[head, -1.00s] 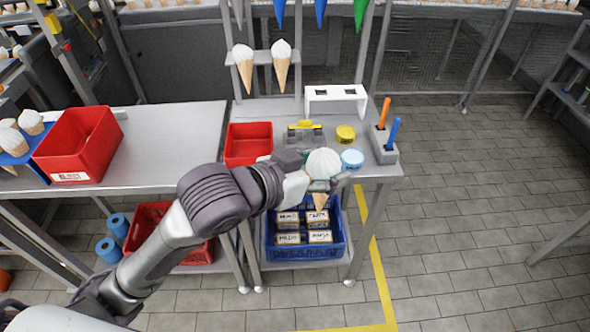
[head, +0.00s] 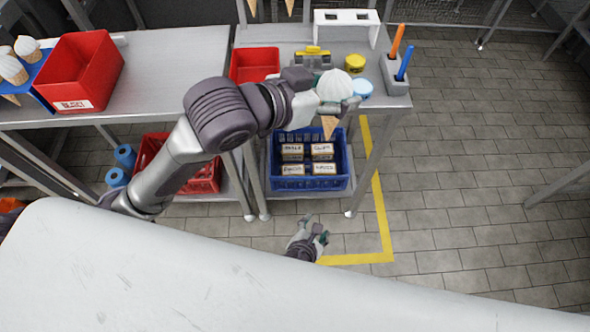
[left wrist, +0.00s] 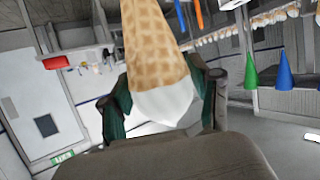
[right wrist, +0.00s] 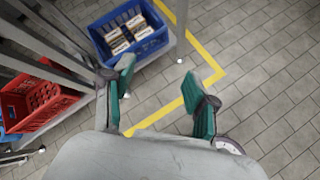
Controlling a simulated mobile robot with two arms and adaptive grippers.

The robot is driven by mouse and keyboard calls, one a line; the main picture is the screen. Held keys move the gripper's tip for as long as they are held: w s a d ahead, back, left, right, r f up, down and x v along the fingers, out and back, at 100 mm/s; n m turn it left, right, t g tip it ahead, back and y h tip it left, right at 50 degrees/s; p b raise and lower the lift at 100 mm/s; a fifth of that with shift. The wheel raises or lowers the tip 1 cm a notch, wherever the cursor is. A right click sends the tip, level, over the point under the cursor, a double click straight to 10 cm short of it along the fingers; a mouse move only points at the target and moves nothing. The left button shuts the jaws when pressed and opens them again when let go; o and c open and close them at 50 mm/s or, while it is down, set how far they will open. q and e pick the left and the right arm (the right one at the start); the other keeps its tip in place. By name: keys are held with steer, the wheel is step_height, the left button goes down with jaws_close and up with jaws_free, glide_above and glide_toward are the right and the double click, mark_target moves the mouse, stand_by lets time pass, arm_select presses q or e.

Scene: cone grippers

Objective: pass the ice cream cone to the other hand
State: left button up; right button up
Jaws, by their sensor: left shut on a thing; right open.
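The ice cream cone (head: 333,88) has a white top and a tan waffle cone pointing down. My left gripper (head: 318,100) is shut on it and holds it in the air in front of the right-hand table. In the left wrist view the cone (left wrist: 155,50) stands between the green finger pads of the left gripper (left wrist: 160,105), which sit at its white part. My right gripper (head: 318,232) is low, near the floor in the head view, below and apart from the cone. In the right wrist view the right gripper (right wrist: 158,95) is open and empty, with floor between its fingers.
A blue crate (head: 310,184) of boxes sits on the shelf below.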

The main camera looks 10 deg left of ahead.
steer(key=w+a+r+n+t, duration=0.1)
steer(key=a+r+n+t, duration=0.1)
steer(key=r, duration=0.6)
steer(key=w+a+r+n+t, duration=0.1)
steer(key=a+r+t, duration=0.15)
steer(key=r, duration=0.45)
steer(key=n+t+h, duration=0.1)
steer(key=t+h, duration=0.2)
glide_toward(326, 126)
steer(key=f, duration=0.2)
steer(key=x, duration=1.1)
steer(key=shift+w+a, duration=0.25)
steer(key=shift+w, duration=0.05)
steer(key=c, duration=1)
arm_select(q)
steer(key=o, duration=0.9)
